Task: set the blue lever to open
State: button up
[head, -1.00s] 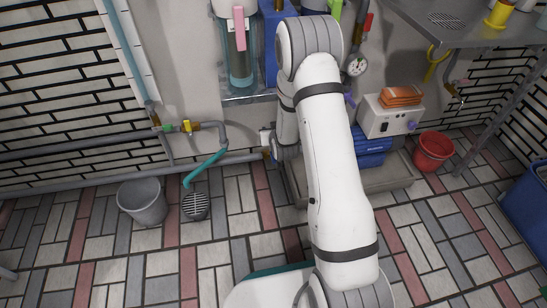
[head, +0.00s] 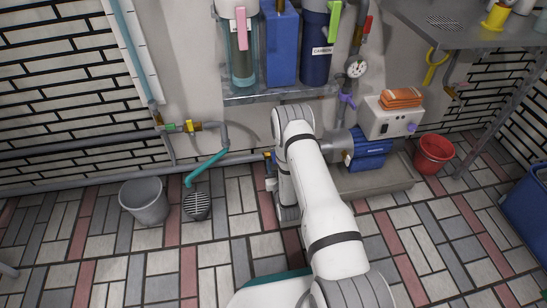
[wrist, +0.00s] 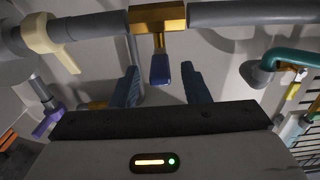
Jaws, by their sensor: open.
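The blue lever (wrist: 160,69) is on a brass valve (wrist: 158,17) in a grey pipe (wrist: 240,13) in the wrist view. It points down from the valve in the picture, across the line of the pipe. My gripper (wrist: 160,74) is open. Its two dark blue fingers stand apart on either side of the lever, with a gap to each, and the lever's end appears between the fingertips. I cannot tell the depth between them. In the head view my arm hides most of this area; a small brass and dark fitting (head: 267,157) shows just left of it.
A purple lever (wrist: 47,123) and a cream lever (wrist: 66,57) are left in the wrist view; a teal pipe (wrist: 290,57) is right. The head view shows a pump (head: 368,150), a red bucket (head: 434,153), a grey bucket (head: 144,201) and filter canisters (head: 281,45).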

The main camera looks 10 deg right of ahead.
jog(key=w+b, duration=0.1)
jog(key=w, duration=0.4)
grip_shut()
dwell(0.4)
